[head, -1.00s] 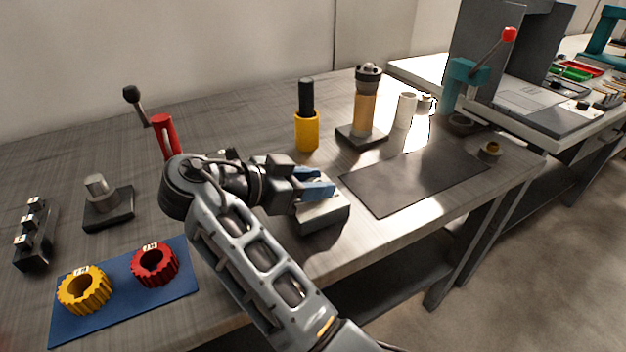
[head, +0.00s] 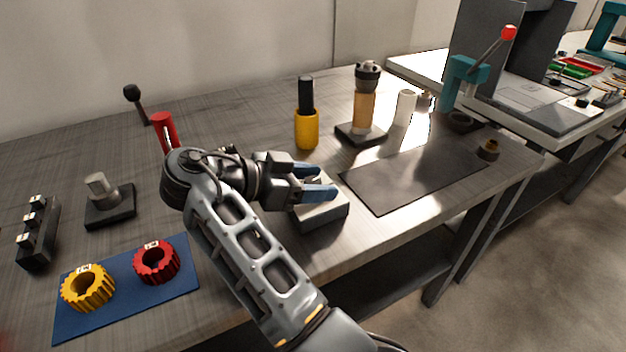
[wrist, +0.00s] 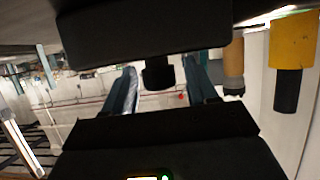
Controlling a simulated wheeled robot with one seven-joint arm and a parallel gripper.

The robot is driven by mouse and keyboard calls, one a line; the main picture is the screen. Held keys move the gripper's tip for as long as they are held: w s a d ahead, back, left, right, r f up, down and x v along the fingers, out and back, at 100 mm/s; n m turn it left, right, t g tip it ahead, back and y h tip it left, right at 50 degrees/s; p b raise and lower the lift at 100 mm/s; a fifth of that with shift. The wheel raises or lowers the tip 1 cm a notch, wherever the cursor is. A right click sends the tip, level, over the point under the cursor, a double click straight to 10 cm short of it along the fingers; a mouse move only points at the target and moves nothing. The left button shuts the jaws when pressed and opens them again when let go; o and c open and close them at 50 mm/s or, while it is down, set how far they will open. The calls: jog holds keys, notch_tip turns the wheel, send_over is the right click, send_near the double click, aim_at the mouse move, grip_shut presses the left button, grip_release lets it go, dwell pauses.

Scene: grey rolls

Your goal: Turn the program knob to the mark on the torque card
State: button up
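My gripper (head: 314,181) is over the grey box (head: 323,213) near the table's front edge, in the head view. Its two blue fingers are apart with a gap between them. In the wrist view, which looks upside down, a dark knob (wrist: 158,73) sticks out from a dark box (wrist: 140,30). It shows between the two fingers of my gripper (wrist: 160,90), with a gap on each side, so I cannot see contact. The knob is hidden by my gripper in the head view. I cannot make out any mark or a torque card.
A blue mat (head: 120,309) holds a yellow ring (head: 88,303) and a red ring (head: 144,274). A yellow cup with a black handle (head: 306,130) and an orange cylinder (head: 363,112) stand behind my gripper. A dark mat (head: 415,177) lies clear to the right.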

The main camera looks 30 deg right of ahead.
jog(key=shift+a, duration=0.1)
jog(key=shift+p+v, duration=0.3)
jog(key=shift+v, duration=3.5)
